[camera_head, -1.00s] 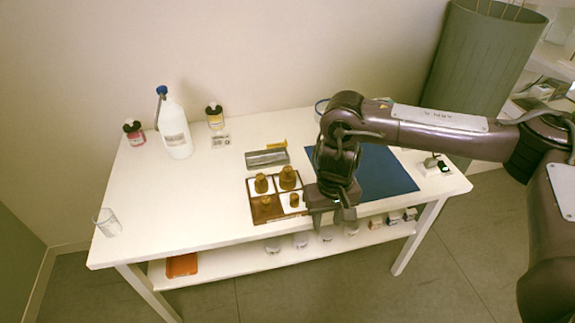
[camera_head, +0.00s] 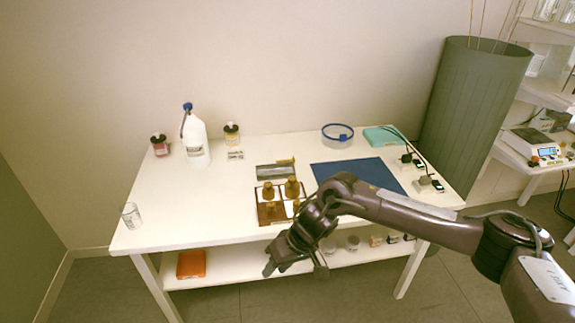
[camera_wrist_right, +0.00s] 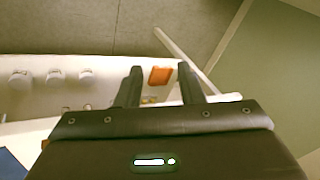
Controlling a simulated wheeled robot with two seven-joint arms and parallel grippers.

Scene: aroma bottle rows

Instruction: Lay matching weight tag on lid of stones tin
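My right gripper (camera_head: 284,258) hangs in front of the table's near edge, by the lower shelf. In the right wrist view its two fingers (camera_wrist_right: 160,80) are apart with nothing held between them. Several round pale-topped containers stand on the lower shelf, one here (camera_head: 352,242); they also show at the left of the right wrist view (camera_wrist_right: 55,76). I cannot tell which is the stones tin. I cannot make out a weight tag; a small pale printed piece (camera_head: 235,155) lies by the yellow-labelled bottle (camera_head: 232,133). My left gripper is out of view.
On the white table (camera_head: 165,225) stand a wooden tray (camera_head: 262,217) with brass weights, a blue mat (camera_head: 350,175), a white jug (camera_head: 196,145) and a glass (camera_head: 131,215). An orange tray (camera_head: 191,264) lies on the lower shelf.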

